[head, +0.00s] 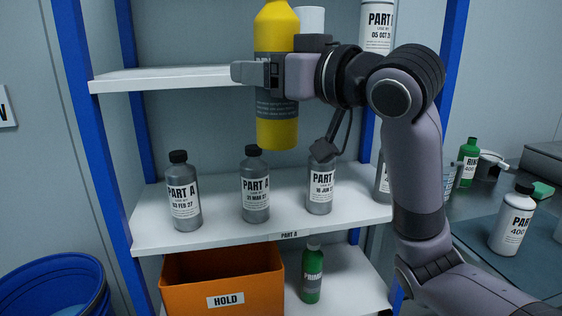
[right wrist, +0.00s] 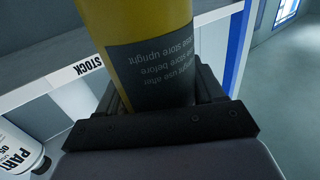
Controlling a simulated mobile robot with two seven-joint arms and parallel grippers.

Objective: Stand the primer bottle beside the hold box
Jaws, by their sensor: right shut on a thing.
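The green primer bottle (head: 312,276) with a dark cap stands upright on the lowest shelf, just right of the orange hold box (head: 205,275). The box has a HOLD label on its front. My right gripper (head: 270,74) is shut on a yellow bottle (head: 277,130), held upright in front of the shelves, well above the primer bottle. In the right wrist view the yellow bottle (right wrist: 115,22) sits between the jaws, its grey label upside down. My left gripper is not in view.
Grey PART A bottles (head: 184,200) stand in a row on the middle shelf (head: 220,232). The upper shelf (head: 160,80) is bare at its left. A blue bin (head: 50,290) stands at lower left. A side bench at right holds more bottles (head: 512,222).

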